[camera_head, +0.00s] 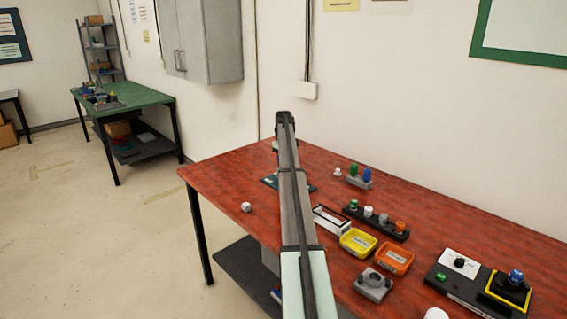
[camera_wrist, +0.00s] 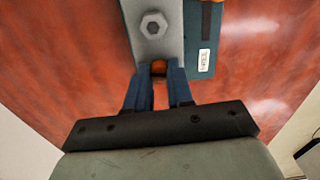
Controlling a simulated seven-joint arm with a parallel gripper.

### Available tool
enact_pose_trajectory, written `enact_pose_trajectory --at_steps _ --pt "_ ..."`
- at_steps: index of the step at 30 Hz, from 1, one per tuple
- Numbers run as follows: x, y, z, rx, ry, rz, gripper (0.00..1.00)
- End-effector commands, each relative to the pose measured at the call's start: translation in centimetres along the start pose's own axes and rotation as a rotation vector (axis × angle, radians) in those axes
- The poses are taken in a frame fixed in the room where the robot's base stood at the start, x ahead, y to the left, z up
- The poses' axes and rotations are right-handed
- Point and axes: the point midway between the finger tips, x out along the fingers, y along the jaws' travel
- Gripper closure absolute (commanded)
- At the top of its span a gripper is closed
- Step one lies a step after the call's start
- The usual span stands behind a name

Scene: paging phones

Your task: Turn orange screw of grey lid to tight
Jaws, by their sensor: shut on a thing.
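In the wrist view the grey lid (camera_wrist: 149,45) is at the top middle, with a grey hex bolt (camera_wrist: 153,25) on it. The orange screw (camera_wrist: 159,68) is at the lid's near edge. My gripper (camera_wrist: 159,80) has its two blue fingers on either side of the orange screw and is shut on it. Part of the screw is hidden between the fingers. Whether it is tight cannot be seen. In the head view my arm hides the lid, the screw and the gripper.
A dark teal base (camera_wrist: 199,45) with a white label lies beside the lid. On the red table (camera_head: 228,178) stand a yellow bin (camera_head: 358,242), an orange bin (camera_head: 394,259), a black rack of knobs (camera_head: 377,222) and a grey block (camera_head: 373,285). A small white nut (camera_head: 246,207) lies left of my arm.

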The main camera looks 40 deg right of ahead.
Motion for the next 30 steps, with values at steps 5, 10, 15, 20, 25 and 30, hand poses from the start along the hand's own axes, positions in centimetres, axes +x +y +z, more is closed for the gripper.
enact_pose_trajectory --at_steps 5,10,15,20,25,30 --pt "-0.02 -0.01 0.00 0.162 0.000 0.000 1.00" --pt "-0.02 -0.01 0.00 0.324 0.000 0.000 1.00" --pt "-0.02 -0.01 0.00 0.486 0.000 0.000 1.00" --pt "-0.02 -0.01 -0.01 0.637 0.000 0.000 1.00" --pt "-0.02 -0.01 0.00 0.799 0.000 0.000 1.00" --pt "-0.02 -0.01 -0.01 0.958 0.000 0.000 1.00"
